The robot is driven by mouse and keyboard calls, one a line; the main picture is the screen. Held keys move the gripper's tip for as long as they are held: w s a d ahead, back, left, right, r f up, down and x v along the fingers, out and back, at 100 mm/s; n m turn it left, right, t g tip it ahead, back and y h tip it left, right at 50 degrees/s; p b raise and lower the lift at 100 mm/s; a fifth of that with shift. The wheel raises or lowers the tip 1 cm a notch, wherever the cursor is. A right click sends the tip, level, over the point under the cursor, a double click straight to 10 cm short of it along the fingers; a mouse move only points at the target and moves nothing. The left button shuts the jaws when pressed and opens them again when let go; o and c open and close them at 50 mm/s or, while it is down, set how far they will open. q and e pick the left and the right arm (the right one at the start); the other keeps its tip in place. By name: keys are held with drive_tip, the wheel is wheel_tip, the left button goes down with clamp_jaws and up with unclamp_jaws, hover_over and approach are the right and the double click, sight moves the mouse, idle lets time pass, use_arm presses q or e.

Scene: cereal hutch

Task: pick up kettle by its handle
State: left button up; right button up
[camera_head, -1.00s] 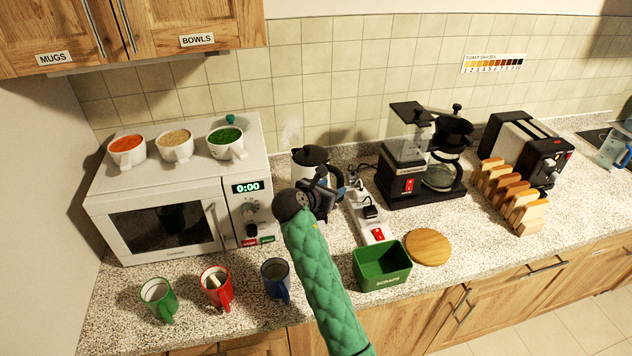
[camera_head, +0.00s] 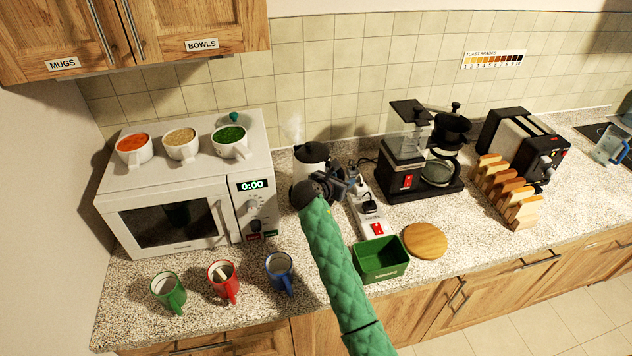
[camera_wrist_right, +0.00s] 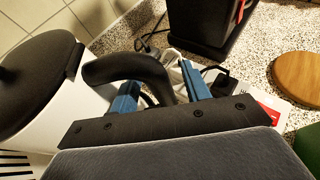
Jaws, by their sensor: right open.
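The kettle (camera_head: 307,168) is white with a black lid and stands upright on the counter right of the microwave, steam above it. My right gripper (camera_head: 351,184) is at its front right and partly covers it. In the right wrist view the kettle (camera_wrist_right: 90,108) is at the left, and its black curved handle (camera_wrist_right: 131,68) reaches toward my gripper. The blue fingers of my right gripper (camera_wrist_right: 160,92) are open, with the handle's outer part between them. I cannot tell whether they touch it. My left gripper is not in view.
A white power strip (camera_head: 366,210) with plugs lies just right of the gripper. A coffee maker (camera_head: 405,180) stands beyond it. A green bin (camera_head: 380,260) and a round wooden board (camera_head: 425,241) are in front. Several mugs, including a blue one (camera_head: 280,270), stand front left.

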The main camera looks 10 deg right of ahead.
drive_tip(key=shift+s, duration=0.1)
clamp_jaws()
idle(0.4)
idle(0.7)
drive_tip(key=shift+a+r, duration=0.1)
drive_tip(key=shift+r, duration=0.05)
